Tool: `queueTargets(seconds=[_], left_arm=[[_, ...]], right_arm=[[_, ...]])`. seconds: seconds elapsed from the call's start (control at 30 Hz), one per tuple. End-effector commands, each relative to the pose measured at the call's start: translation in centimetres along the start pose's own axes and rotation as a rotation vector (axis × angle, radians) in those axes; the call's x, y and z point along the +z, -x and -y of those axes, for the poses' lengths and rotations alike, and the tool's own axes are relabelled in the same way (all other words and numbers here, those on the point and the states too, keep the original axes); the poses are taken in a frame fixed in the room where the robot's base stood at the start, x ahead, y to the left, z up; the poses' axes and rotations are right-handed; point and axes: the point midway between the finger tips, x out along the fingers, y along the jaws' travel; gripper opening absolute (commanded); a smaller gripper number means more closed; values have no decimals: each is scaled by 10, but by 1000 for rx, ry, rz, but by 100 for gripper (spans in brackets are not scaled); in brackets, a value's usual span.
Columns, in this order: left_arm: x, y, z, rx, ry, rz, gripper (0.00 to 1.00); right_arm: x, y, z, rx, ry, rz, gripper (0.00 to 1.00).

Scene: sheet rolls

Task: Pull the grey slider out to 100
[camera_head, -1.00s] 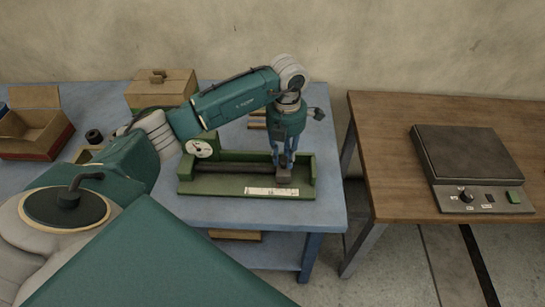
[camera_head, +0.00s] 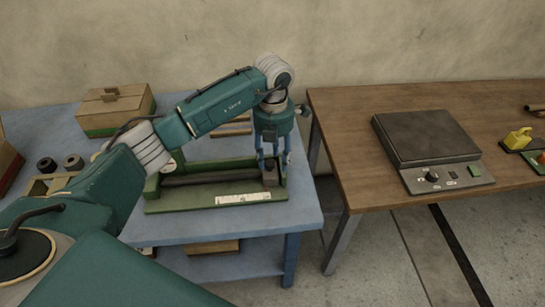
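A green fixture (camera_head: 180,200) with a dark rail and a white scale strip (camera_head: 243,198) along its front stands on the blue bench. The grey slider (camera_head: 270,180) is small and dark in this view, near the fixture's right end, by the right end of the strip. The scale numbers are too small to read. My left gripper (camera_head: 272,162) points down at the slider, one finger on each side of its upper part. Whether the fingers press on it cannot be made out. My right gripper is out of view.
The blue bench (camera_head: 190,230) holds a wooden box (camera_head: 115,108) and dark round parts (camera_head: 73,162) at the left. A wooden table (camera_head: 345,150) with a black-topped device (camera_head: 425,138) stands to the right, across a gap. A yellow item (camera_head: 517,139) lies at its right.

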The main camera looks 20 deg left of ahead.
Motion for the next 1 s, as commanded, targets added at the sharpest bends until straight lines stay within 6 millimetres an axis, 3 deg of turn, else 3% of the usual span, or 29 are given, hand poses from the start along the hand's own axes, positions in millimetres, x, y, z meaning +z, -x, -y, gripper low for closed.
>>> queueTargets(seconds=[0.13, 0.27, 0.7, 1.0], left_arm=[[-1, 2, -2, 3, 2, -2, 44], [0, 18, -2, 3, 2, 1, 44], [3, 104, 2, 3, -2, 1, 44], [3, 120, 3, 2, -2, -2, 44]], right_arm=[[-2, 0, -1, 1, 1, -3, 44], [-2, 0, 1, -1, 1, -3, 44], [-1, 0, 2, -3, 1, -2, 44], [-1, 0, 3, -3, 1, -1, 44]])
